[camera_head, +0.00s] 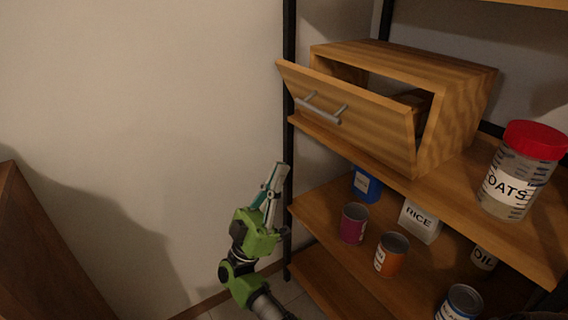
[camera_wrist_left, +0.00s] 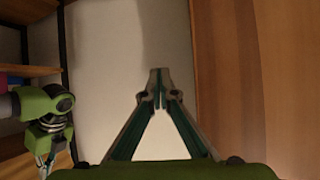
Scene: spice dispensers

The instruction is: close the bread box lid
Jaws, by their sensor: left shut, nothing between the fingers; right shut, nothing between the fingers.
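The wooden bread box (camera_head: 462,110) stands on the upper shelf in the head view. Its front lid (camera_head: 362,112) is partly open, tilted outward at the top, with a dark gap behind it. A grey bar handle (camera_head: 322,107) is on the lid's face. My right gripper (camera_head: 276,178) is shut and empty, pointing up, below and left of the lid and apart from it. My left gripper (camera_wrist_left: 157,77) is shut and empty in the left wrist view, facing a pale wall; it is not in the head view.
A red-capped oats jar (camera_head: 516,170) stands right of the box on the upper shelf (camera_head: 440,195). Cans and a rice box (camera_head: 420,221) stand on the shelf below. A black shelf post (camera_head: 290,150) is close to my right gripper. A wooden panel (camera_wrist_left: 255,80) fills the left wrist view's right side.

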